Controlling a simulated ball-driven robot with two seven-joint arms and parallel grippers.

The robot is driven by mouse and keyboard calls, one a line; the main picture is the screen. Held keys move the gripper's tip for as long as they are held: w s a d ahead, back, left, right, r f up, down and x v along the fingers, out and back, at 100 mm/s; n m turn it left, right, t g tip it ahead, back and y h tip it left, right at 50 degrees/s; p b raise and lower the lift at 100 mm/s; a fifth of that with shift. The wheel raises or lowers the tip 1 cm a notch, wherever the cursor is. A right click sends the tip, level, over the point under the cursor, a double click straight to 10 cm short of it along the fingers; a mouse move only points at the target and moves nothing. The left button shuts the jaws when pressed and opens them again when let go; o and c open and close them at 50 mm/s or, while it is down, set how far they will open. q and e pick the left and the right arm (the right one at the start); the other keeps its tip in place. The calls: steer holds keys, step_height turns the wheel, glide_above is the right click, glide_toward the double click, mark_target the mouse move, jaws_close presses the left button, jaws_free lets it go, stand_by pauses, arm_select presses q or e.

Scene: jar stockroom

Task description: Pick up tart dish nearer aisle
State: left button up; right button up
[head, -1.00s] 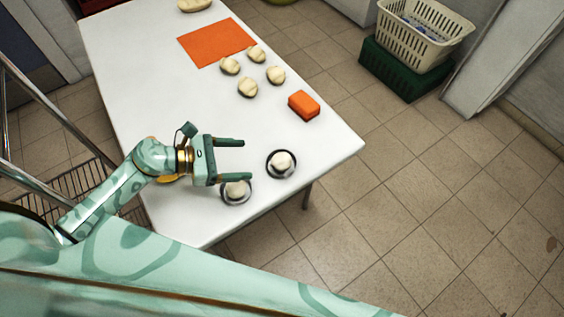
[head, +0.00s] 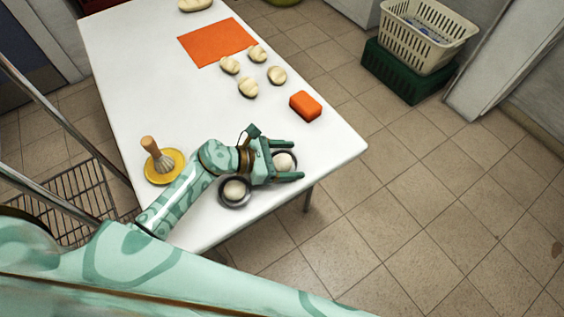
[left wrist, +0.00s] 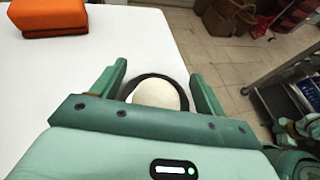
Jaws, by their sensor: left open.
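Two dark round tart dishes, each with a pale dough ball in it, stand near the table's front right end. My left gripper (head: 289,160) is open, its two fingers to either side of the right-hand dish (head: 291,153), nearer the aisle floor. In the left wrist view this dish (left wrist: 182,84) lies between the open fingers (left wrist: 160,84), its near part hidden by the gripper body. I cannot tell whether the fingers touch it. The other tart dish (head: 235,203) stands just below my left wrist in the head view. My right gripper is not in view.
An orange block (head: 306,106) and several dough pieces (head: 248,87) lie farther back, near an orange mat (head: 214,42). A brush (head: 157,155) stands on a yellow plate (head: 178,158) left of my arm. Stacked baskets (head: 408,70) stand on the floor beyond the table.

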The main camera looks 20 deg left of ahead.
arm_select(q)
steer(key=shift+c, duration=0.3)
steer(key=c, duration=1)
steer(key=shift+s, duration=0.1)
